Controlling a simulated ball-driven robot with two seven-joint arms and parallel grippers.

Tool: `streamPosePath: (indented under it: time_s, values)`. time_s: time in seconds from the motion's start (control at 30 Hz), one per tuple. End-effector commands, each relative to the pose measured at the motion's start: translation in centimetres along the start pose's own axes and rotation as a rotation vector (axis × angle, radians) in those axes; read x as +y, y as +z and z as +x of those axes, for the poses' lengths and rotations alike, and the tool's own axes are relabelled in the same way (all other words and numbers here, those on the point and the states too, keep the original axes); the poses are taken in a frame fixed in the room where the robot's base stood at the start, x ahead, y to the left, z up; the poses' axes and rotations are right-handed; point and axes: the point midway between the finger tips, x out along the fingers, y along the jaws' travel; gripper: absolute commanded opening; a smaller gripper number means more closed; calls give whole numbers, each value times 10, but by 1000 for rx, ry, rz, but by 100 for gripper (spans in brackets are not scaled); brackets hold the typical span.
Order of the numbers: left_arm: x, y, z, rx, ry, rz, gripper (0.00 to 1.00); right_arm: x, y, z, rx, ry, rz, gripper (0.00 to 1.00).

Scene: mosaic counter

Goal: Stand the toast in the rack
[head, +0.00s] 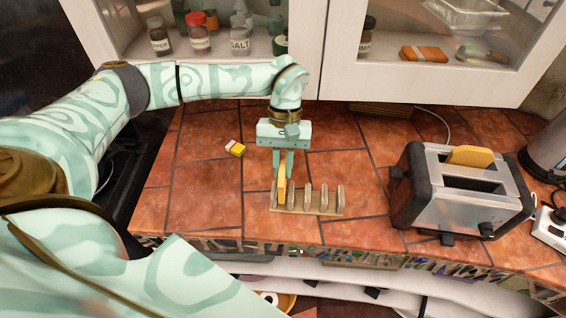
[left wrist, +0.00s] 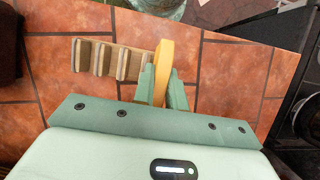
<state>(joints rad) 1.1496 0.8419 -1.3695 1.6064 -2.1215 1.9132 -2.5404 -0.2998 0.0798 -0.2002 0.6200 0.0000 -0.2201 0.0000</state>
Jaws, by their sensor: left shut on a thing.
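The toast rack (head: 325,211) is a low wooden base with several upright dividers, standing on the tiled counter near its front edge. It also shows in the left wrist view (left wrist: 134,50). My left gripper (head: 283,172) points down over the rack's left end and is shut on a yellow slice of toast (head: 282,186). The slice stands upright at the leftmost dividers; it also shows in the left wrist view (left wrist: 163,62) between the fingers. I cannot tell whether it touches the base. Another slice (head: 470,156) sticks out of the toaster. My right gripper is not in view.
The silver and black toaster (head: 462,205) stands right of the rack. White wall cabinets (head: 440,80) hang behind. The tiles left of the rack are clear.

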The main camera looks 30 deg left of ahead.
Motion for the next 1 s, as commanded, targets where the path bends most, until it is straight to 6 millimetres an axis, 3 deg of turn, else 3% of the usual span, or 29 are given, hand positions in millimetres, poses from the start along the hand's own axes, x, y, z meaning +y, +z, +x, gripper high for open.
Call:
streamPosePath:
  time_s: [1.0]
  values:
    - [0,-12,28,-1,-1,0,5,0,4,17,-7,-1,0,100]
